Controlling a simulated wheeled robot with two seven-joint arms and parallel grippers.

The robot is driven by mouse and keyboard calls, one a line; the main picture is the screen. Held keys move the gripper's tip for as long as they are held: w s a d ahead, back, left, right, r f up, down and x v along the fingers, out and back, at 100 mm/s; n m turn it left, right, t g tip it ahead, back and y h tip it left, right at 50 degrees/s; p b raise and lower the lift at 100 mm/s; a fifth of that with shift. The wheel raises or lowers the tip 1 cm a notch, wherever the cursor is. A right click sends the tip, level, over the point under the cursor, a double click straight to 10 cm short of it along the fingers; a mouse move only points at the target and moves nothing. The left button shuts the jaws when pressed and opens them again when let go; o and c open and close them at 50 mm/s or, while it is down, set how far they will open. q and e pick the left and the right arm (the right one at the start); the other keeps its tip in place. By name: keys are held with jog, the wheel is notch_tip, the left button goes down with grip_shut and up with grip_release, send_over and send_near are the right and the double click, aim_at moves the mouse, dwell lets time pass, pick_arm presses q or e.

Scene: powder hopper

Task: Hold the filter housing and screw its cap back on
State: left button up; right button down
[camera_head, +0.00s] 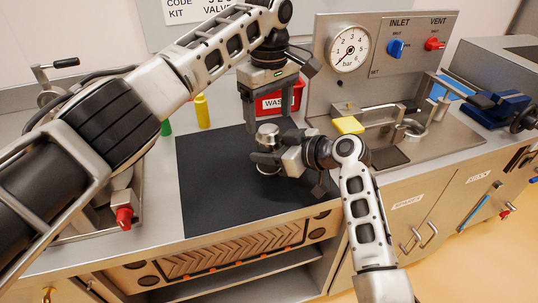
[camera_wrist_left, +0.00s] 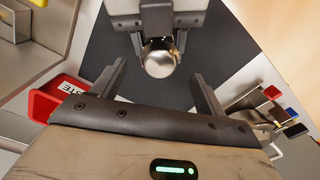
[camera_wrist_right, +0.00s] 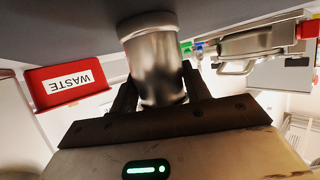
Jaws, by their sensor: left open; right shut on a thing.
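The filter housing is a shiny metal cylinder (camera_head: 267,135), upright over the dark mat. My right gripper (camera_head: 268,158) is shut around its side. The right wrist view shows the cylinder (camera_wrist_right: 155,65) between the fingers, with a wider band at its mat end. I cannot tell whether it touches the mat. My left gripper (camera_head: 269,118) is open and empty above the cylinder, fingers pointing down. In the left wrist view the round metal top (camera_wrist_left: 160,58) lies between and beyond the open fingers (camera_wrist_left: 158,72). No separate cap shows; I cannot tell whether the top is the cap.
The dark mat (camera_head: 210,195) is otherwise clear. A red WASTE bin (camera_head: 297,97) stands behind it. A yellow bottle (camera_head: 202,111) is at the back left, a yellow block (camera_head: 348,125) at the right. The gauge panel (camera_head: 383,60) rises behind a metal tray.

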aim_at(269, 128)
pick_arm(q)
jog(key=shift+f, duration=2.35)
pick_arm(e)
jog(key=shift+f, duration=0.1)
pick_arm(q)
jog(key=c, duration=0.9)
jog(key=o, duration=1)
jog(key=shift+r, duration=2.3)
pick_arm(e)
jog(key=shift+s, duration=0.1)
